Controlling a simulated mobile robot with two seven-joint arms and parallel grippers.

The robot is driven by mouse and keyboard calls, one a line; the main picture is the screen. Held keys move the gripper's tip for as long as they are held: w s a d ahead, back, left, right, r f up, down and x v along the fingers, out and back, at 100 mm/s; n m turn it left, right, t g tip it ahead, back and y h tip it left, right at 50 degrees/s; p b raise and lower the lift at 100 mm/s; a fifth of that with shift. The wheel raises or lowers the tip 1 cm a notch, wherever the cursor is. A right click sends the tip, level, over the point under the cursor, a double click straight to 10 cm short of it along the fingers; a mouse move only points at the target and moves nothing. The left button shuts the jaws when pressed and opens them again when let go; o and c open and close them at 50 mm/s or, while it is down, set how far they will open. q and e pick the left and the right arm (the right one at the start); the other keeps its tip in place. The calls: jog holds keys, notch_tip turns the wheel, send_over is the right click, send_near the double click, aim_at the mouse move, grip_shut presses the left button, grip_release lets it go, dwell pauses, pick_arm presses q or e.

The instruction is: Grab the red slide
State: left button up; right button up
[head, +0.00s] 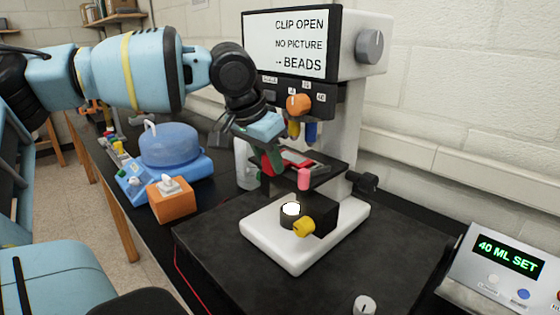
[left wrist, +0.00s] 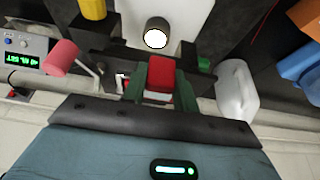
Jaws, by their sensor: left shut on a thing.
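My left gripper (head: 271,158) comes down from the upper left to the microscope stage (head: 325,172). In the left wrist view, its two green fingers (left wrist: 160,84) are shut on the red slide (left wrist: 159,73), which sits between them. In the head view, the slide (head: 267,166) shows only as a small red patch by the fingers, at the stage's left edge. Whether it still touches the stage is hard to tell. Another red and grey part (head: 298,157) lies on the stage, right of the fingers. My right gripper is not in view.
The microscope screen (head: 291,45) reads "CLIP OPEN, NO PICTURE, -- BEADS". A pink knob (head: 304,179) and a yellow knob (head: 304,228) stick out in front. A white bottle (left wrist: 237,92) stands close beside the gripper. An orange box (head: 171,203) is at left. The black mat's front is mostly clear.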

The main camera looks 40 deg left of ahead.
pick_arm(q)
jog(key=shift+r, duration=0.15)
jog(key=shift+w+r, duration=0.1)
jog(key=shift+r, duration=0.5)
jog(key=s+a+p, duration=0.1)
jog(key=s+p, duration=0.2)
jog(key=s, duration=1.5)
jog(key=shift+a, duration=0.3)
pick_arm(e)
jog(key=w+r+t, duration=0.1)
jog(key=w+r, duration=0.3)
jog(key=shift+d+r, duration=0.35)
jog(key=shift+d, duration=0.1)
